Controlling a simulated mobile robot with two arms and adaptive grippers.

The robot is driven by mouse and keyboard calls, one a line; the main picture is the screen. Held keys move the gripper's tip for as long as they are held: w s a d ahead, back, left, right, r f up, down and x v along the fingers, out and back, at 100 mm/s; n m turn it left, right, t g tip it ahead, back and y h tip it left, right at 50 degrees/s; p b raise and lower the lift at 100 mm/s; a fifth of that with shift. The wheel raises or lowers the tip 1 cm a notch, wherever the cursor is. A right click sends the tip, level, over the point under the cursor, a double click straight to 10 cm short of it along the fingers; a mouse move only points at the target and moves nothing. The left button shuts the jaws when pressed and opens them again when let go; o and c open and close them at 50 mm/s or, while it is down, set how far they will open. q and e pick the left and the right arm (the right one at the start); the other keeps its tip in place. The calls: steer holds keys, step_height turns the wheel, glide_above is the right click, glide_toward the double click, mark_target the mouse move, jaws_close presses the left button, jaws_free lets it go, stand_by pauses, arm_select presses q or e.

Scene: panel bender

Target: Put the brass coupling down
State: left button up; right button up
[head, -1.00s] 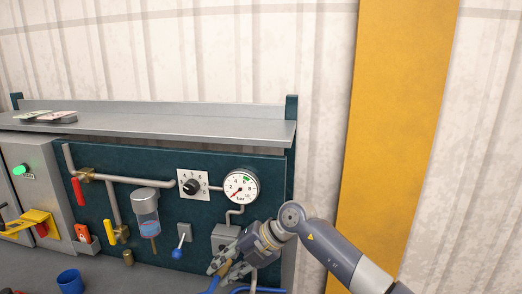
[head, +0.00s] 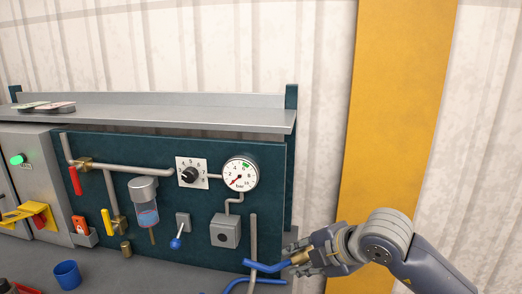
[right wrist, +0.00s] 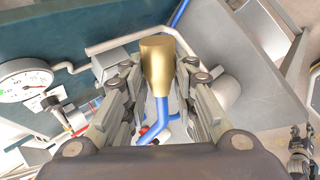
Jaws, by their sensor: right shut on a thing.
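My right gripper (head: 298,259) comes in from the right in the head view, shut on the brass coupling (head: 300,257). The coupling also shows between the fingers in the right wrist view (right wrist: 157,62). A blue hose (head: 264,267) runs from the coupling to the left. The gripper holds the coupling in front of the panel's lower right edge, by the upright grey pipe (head: 253,235). A dark gripper-like part (right wrist: 299,142) shows at the lower right of the right wrist view. It looks like my left gripper, but its jaws are unclear.
The teal panel (head: 110,160) carries a pressure gauge (head: 240,173), a knob (head: 190,174), a grey box (head: 225,230) and a blue-tipped lever (head: 177,238). A blue cup (head: 67,274) stands on the grey bench (head: 105,270). A shelf (head: 160,118) runs above.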

steer(key=s+d+r+m+t+h+b, duration=0.1)
steer(key=s+d+m+h, duration=0.1)
steer(key=d, duration=0.3)
steer(key=s+d+r+m+h+b, duration=0.1)
steer(key=s+d+r+m+h, duration=0.1)
steer(key=d+m, duration=0.3)
steer(key=shift+s+r+t+h, duration=0.3)
steer(key=shift+s+t+h, duration=0.1)
steer(key=shift+s+h, duration=0.25)
steer(key=shift+d, duration=0.1)
steer(key=o, duration=1.1)
steer(key=shift+c, duration=0.2)
steer(key=shift+r, duration=0.1)
steer(key=v, duration=1.1)
steer(key=shift+s+r, duration=0.2)
steer(key=shift+s, duration=0.15)
